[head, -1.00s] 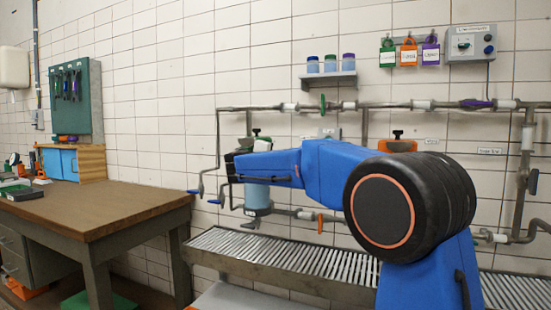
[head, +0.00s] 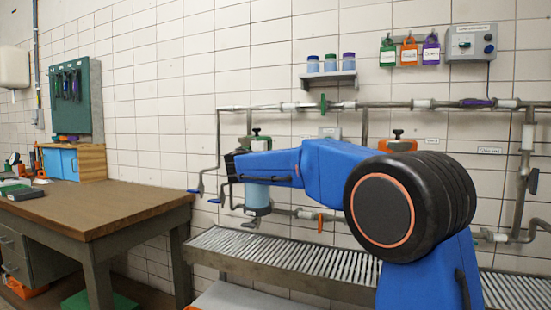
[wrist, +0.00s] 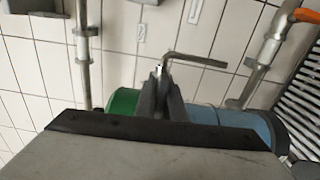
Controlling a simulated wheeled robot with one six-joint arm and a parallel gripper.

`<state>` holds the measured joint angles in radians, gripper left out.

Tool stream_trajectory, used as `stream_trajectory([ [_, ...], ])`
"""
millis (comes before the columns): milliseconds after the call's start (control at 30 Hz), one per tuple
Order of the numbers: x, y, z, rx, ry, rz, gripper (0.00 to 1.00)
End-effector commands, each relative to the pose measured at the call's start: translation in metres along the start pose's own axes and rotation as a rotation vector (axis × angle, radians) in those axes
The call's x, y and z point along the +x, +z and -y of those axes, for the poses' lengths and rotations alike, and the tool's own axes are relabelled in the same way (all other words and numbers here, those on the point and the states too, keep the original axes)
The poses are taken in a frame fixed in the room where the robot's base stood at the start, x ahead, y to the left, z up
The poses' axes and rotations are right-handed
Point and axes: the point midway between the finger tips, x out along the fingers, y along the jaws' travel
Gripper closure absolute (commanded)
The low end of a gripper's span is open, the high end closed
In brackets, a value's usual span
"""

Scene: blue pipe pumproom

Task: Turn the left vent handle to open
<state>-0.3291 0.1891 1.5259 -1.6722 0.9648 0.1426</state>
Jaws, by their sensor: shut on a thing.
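In the wrist view, my gripper (wrist: 160,78) is shut on the near end of a thin grey L-shaped bar (wrist: 200,60), which looks like the left vent handle. The bar's other arm points right. Behind the fingers is a vessel with a green upper part (wrist: 123,101) and a blue body (wrist: 238,118). In the head view, the vessel's green cap (head: 258,142) and blue bowl (head: 257,195) show above and below my blue arm. My gripper (head: 232,166) is at the vessel's left side there. The handle is too small or hidden to make out in that view.
Grey pipes (head: 385,104) run along the tiled wall around the vessel. A slatted metal grating (head: 290,262) lies below. A wooden workbench (head: 95,205) stands at left. An orange-capped unit (head: 397,146) is to the right.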

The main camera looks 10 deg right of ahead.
Motion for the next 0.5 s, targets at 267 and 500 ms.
stream_trajectory([
  [267,0.0,-0.001,0.001,-0.001,-0.001,-0.001,0.84],
  [500,-0.012,-0.001,0.0,0.001,0.0,-0.001,0.84],
])
